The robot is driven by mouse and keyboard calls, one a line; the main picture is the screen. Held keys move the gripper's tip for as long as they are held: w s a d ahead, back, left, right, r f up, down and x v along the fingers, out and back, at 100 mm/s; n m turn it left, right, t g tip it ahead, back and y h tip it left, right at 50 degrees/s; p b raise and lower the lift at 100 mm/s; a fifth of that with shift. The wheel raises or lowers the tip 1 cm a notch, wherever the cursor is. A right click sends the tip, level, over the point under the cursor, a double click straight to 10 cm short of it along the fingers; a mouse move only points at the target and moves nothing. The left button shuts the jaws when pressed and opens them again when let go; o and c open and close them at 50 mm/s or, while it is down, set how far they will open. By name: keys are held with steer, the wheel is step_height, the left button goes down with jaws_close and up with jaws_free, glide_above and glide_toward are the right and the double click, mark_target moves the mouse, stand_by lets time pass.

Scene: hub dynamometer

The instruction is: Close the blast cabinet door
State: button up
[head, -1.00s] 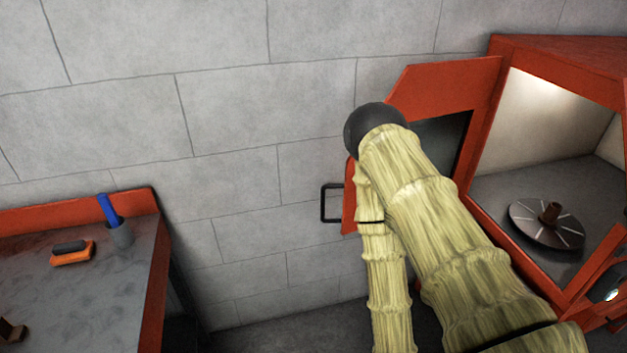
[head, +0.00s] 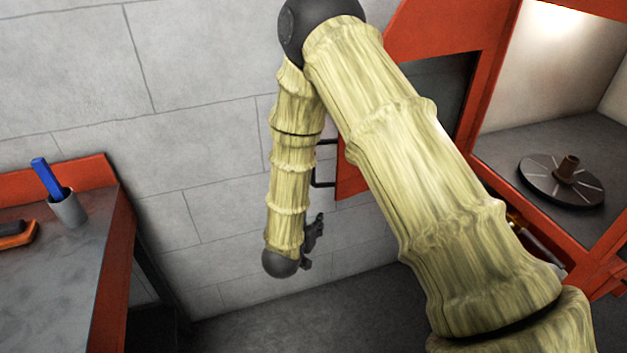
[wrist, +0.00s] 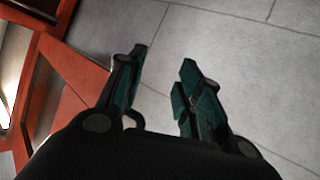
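The red blast cabinet (head: 500,75) stands at the right of the head view, with its lit inside showing. Its red door (head: 425,30) stands swung open to the left, with a dark window and a black handle (head: 318,184) at its left edge. My arm covers much of the door. My gripper (head: 315,232) hangs below and near the handle, apart from it as far as I can tell. In the wrist view my gripper (wrist: 160,85) has its two fingers spread with nothing between them. Red cabinet parts (wrist: 80,75) show left of the fingers there; the handle does not show clearly.
A disc with a central hub (head: 560,180) lies inside the cabinet. A red-edged workbench (head: 75,290) at left holds a grey cup (head: 68,210) with a blue item and an orange-and-black object (head: 15,232). A grey block wall (head: 200,60) is behind. Floor between bench and cabinet is clear.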

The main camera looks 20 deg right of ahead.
steer(key=w+a+r+m+g+h+b, duration=0.25)
steer(key=r+m+h+b, duration=0.2)
steer(key=r, duration=0.35)
steer(key=w+a+r+m+g+h+b, duration=0.1)
steer(key=a+r+m+g+h+b, duration=0.1)
steer(key=a+r+m+h+b, duration=0.45)
steer(key=w+d, duration=0.1)
steer(key=d, duration=0.3)
steer(key=w+d+n+y, duration=0.1)
steer(key=d, duration=0.3)
steer(key=w+d+r+n, duration=0.1)
steer(key=w+d, duration=0.1)
steer(key=d, duration=0.2)
steer(key=shift+r+y, duration=0.1)
steer(key=shift+y, duration=0.3)
jaws_close()
